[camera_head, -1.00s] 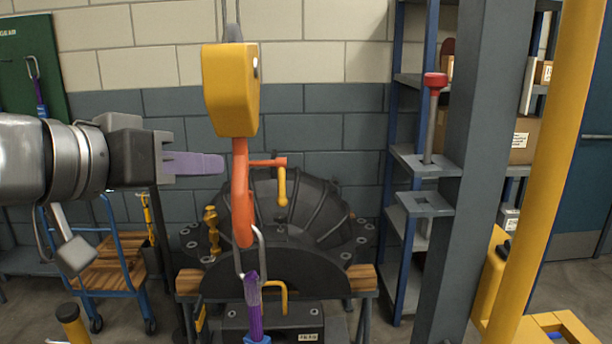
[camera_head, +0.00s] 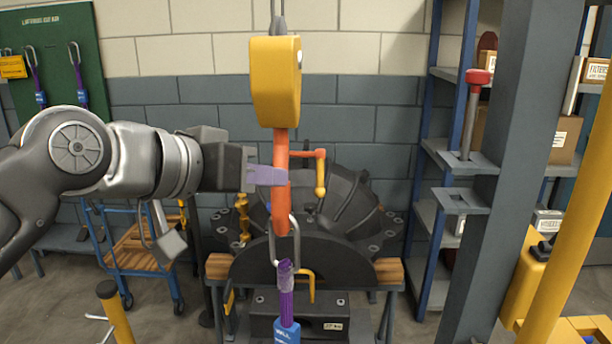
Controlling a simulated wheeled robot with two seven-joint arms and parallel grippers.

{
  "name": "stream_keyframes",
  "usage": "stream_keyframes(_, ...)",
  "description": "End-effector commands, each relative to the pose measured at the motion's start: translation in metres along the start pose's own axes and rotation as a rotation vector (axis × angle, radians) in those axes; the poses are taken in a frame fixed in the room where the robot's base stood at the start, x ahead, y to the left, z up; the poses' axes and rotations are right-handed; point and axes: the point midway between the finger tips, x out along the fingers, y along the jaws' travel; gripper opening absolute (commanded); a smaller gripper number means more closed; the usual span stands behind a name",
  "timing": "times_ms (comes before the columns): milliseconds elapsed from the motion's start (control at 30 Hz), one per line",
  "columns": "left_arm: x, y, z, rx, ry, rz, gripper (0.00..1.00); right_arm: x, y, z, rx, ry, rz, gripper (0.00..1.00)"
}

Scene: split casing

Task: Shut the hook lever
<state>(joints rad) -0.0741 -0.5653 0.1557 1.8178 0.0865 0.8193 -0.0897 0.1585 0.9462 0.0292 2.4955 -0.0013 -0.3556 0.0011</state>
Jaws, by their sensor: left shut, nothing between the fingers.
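An orange hook (camera_head: 281,207) hangs upright below a yellow hook block (camera_head: 275,82). Its lever (camera_head: 308,154) is an orange arm standing out to the right of the hook, with a yellow grip (camera_head: 320,178) hanging down from its outer end. A metal ring (camera_head: 295,240) with a purple sling (camera_head: 287,292) hangs at the hook's bottom. My left gripper (camera_head: 270,175) comes in from the left, its purple fingers shut and empty. The fingertips overlap the hook's shank in the picture, left of the lever; whether they touch cannot be told. My right gripper is out of view.
A dark split casing (camera_head: 345,215) on a stand with wooden blocks is behind the hook. A grey post (camera_head: 490,170) and a yellow post (camera_head: 575,190) stand at right, with a shelf rack behind them. A blue trolley (camera_head: 140,245) is at left.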

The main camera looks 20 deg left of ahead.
Motion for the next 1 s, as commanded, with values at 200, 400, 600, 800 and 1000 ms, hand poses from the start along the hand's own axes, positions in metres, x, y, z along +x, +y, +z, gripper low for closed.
stream_keyframes(200, 0.046, 0.0, -0.001, -0.001, -0.005, -0.001, 0.0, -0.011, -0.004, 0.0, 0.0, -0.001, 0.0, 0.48)
stream_keyframes(400, 0.075, 0.0, -0.001, 0.0, -0.003, 0.0, 0.0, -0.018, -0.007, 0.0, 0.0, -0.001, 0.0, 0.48)
stream_keyframes(600, 0.086, 0.0, -0.001, 0.0, 0.0, 0.0, 0.0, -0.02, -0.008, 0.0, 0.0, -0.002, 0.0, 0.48)
stream_keyframes(800, 0.086, 0.0, 0.0, 0.0, 0.001, 0.0, 0.0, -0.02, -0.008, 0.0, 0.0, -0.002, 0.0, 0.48)
stream_keyframes(1000, 0.088, -0.002, 0.003, 0.006, 0.011, 0.0, 0.0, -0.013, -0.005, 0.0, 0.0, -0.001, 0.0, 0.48)
